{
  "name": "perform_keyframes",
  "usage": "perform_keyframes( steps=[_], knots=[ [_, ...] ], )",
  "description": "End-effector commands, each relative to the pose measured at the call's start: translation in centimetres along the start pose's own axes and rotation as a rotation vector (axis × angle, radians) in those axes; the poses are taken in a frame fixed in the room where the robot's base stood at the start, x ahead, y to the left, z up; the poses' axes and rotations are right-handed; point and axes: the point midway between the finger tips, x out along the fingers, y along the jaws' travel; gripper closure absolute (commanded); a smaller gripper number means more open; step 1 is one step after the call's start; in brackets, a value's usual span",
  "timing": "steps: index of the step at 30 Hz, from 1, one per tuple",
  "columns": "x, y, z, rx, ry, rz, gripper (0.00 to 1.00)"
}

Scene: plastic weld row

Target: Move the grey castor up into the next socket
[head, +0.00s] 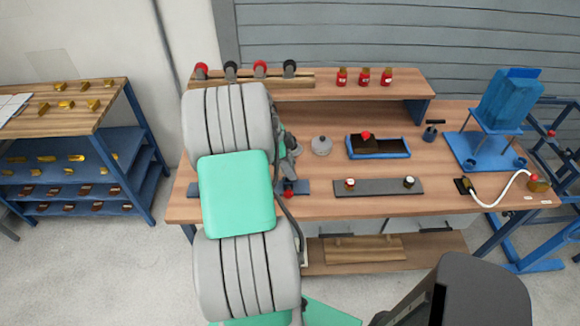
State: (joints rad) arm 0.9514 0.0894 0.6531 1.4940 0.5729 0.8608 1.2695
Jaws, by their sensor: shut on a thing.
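My grey and green arm fills the left middle of the head view. Grey parts of my gripper (291,158) show just right of the arm, low over the table. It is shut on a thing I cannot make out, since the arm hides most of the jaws. A small red piece (288,192) shows just below, by a blue-grey strip (302,187) on the table. I cannot clearly pick out the grey castor or its sockets. A dark bar (380,188) to the right bears a red-and-white piece (350,184) and a white-topped dark piece (409,181).
A raised shelf (410,85) at the back holds red and dark round-ended pieces and red bottles (364,76). A shelf unit (120,90) stands left.

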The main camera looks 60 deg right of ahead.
Motion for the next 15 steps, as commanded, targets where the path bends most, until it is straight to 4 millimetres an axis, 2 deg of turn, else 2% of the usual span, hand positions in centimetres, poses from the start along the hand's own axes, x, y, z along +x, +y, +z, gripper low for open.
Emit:
perform_keyframes(
  steps=[8, 15],
  knots=[
    [0.0, 0.0, 0.0, 0.000, 0.000, -0.001, 1.00],
    [1.0, 0.0, 0.4, 0.000, 0.000, -0.001, 1.00]
  ],
)
